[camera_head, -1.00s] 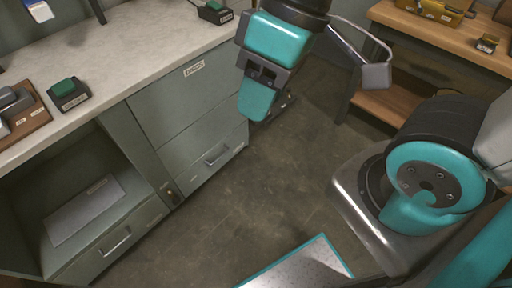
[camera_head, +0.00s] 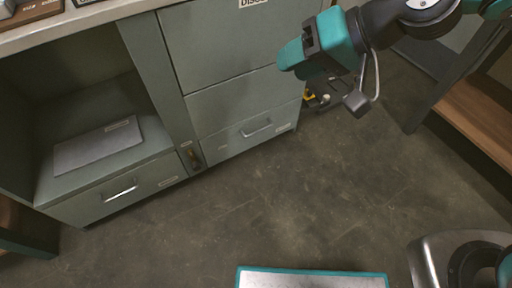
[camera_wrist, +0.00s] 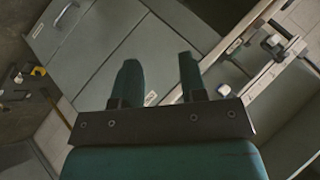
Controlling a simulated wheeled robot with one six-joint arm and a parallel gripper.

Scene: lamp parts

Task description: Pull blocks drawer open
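Two closed drawers with bar handles show low on the grey-green cabinet: a left drawer (camera_head: 150,186) under the open shelf bay and a right drawer (camera_head: 225,145) beyond the latch. Their labels are too small to read, so I cannot tell which is the blocks drawer. My gripper (camera_head: 288,56) is above and in front of the right-hand cabinet fronts, apart from both handles. In the wrist view, my gripper (camera_wrist: 158,60) has its two fingers apart with nothing between them. A bar handle (camera_wrist: 62,16) shows at upper left there, away from the fingers.
A flat grey panel (camera_head: 98,145) lies in the open bay. A small latch (camera_head: 193,157) sits between the drawers. The worktop (camera_head: 90,18) runs above the cabinet. The floor before the drawers is clear; a teal-edged plate (camera_head: 310,279) shows at the bottom. A wooden bench (camera_head: 480,115) stands right.

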